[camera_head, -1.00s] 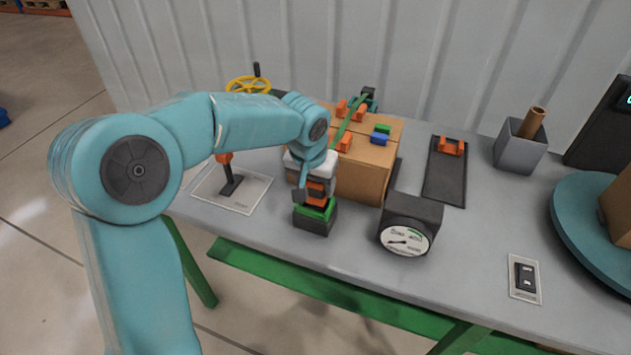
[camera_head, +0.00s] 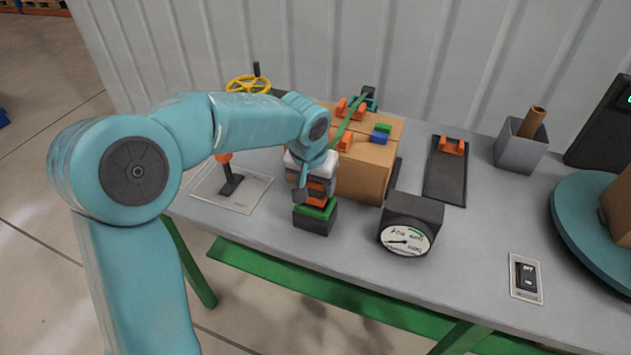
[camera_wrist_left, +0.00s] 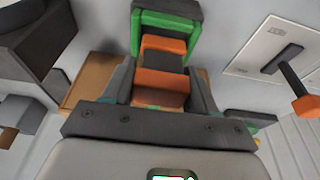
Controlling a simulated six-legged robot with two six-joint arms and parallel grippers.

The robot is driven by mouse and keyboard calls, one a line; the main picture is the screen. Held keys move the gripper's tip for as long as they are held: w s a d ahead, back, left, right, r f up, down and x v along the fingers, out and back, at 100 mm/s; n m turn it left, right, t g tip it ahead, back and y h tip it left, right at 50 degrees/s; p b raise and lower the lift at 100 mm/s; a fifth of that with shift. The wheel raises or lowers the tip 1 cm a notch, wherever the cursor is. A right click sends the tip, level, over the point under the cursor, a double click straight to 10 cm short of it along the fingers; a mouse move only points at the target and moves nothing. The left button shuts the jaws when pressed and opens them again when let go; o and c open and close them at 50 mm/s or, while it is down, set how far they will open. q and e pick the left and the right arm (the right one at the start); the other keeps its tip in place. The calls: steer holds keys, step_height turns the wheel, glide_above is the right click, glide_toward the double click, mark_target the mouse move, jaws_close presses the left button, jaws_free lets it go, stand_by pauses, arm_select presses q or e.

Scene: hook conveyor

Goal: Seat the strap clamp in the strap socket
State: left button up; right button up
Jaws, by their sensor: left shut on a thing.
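My left gripper (camera_wrist_left: 162,85) points down in the head view and is shut on an orange strap clamp (camera_head: 317,188). The clamp also shows between the fingers in the wrist view (camera_wrist_left: 163,78). Just below the clamp stands a dark block with a green top, seemingly the strap socket (camera_head: 315,213). In the wrist view the socket's green rim (camera_wrist_left: 165,20) surrounds the clamp's far end in the picture. I cannot tell whether the clamp touches the socket or how deep it sits. My right gripper is not in view.
A cardboard box (camera_head: 368,172) with orange, green and blue pieces and a green strap stands right behind the gripper. A dark gauge (camera_head: 411,222) stands to the right. A lever on a plate (camera_head: 231,185) is to the left. A switch plate (camera_head: 525,278) lies near the front edge.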

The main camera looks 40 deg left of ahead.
arm_select(q)
steer(key=shift+f+b, duration=0.9)
steer(key=shift+f, duration=0.15)
steer(key=o, duration=1.2)
steer(key=shift+r, duration=0.1)
steer(key=v, duration=1.6)
steer(key=shift+p, duration=0.45)
steer(key=shift+r, duration=0.1)
